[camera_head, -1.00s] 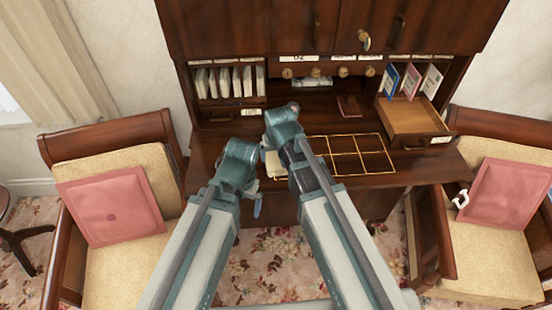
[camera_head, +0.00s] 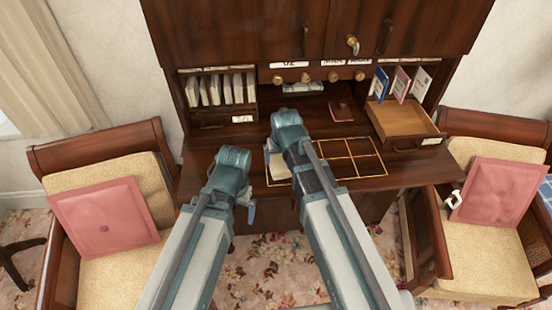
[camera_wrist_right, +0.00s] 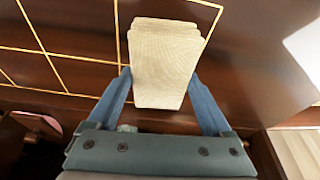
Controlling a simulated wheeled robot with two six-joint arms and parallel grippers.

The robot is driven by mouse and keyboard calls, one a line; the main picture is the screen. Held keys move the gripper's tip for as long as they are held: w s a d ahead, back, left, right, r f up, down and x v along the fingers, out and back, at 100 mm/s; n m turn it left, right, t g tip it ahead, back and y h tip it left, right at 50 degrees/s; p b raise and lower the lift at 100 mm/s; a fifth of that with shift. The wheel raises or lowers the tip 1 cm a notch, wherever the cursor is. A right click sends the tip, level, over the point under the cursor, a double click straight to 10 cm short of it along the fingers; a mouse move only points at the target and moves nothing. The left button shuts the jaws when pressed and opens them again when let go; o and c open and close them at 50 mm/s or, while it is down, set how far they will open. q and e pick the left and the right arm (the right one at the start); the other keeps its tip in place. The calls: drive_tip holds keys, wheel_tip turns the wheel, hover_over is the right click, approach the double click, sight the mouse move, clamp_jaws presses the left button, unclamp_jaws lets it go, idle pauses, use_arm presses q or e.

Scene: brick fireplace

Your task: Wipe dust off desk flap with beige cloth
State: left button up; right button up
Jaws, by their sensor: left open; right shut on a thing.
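The dark wooden desk flap (camera_head: 410,172) carries a grid of thin gold lines (camera_head: 350,158). No dust can be clearly made out on it. The beige cloth (camera_head: 278,168) is at the left part of the grid, partly hidden by my right arm. In the right wrist view the cloth (camera_wrist_right: 165,60) is a folded pad between the two blue fingers of my right gripper (camera_wrist_right: 160,82), which is shut on it. It is at the flap surface; I cannot tell if it touches. My left gripper (camera_head: 249,212) is open and empty, in front of the flap's left front edge.
An open drawer (camera_head: 405,122) stands out above the flap's right side, with upright cards (camera_head: 400,84) behind it. Pigeonholes with envelopes (camera_head: 220,88) are at the left. Chairs with pink cushions (camera_head: 105,215) flank the desk. The flap's right part is clear.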

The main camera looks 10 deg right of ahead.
drive_tip(key=shift+d, duration=0.2)
drive_tip(key=shift+d+r, duration=0.1)
drive_tip(key=shift+d, duration=1.55)
drive_tip(key=shift+d, duration=1.75)
drive_tip(key=shift+d, duration=0.1)
